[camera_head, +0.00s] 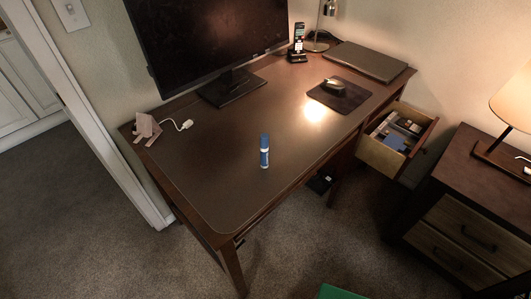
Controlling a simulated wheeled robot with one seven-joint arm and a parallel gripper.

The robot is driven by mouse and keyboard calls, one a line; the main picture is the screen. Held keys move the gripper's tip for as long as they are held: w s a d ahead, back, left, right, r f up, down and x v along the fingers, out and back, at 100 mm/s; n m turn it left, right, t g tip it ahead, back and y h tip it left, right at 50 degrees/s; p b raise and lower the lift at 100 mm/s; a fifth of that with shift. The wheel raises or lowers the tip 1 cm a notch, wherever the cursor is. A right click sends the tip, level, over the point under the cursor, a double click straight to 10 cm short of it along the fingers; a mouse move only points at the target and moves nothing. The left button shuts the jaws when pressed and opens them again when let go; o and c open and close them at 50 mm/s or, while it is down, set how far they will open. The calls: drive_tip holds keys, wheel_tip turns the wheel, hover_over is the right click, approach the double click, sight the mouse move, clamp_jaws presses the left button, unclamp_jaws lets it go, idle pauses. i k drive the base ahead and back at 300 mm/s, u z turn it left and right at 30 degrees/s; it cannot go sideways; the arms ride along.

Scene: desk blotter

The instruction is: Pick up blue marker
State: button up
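The blue marker (264,152) stands upright on the desk blotter (225,165), near the front edge of the desk. It is blue with a pale band around its middle and a light patch at its foot. Nothing touches it, and the blotter around it is bare. My gripper does not show in this view.
A monitor (205,40) stands at the back of the desk. A small stand (147,128) and white cable (181,125) lie at the left. A phone (298,42), laptop (365,60) and mouse pad (345,101) are at the right. A drawer (385,158) hangs open.

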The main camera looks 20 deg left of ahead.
sight(264, 153)
drive_tip(key=u, duration=0.05)
drive_tip(key=k, duration=1.6)
drive_tip(key=u, duration=1.4)
drive_tip(key=i, duration=1.5)
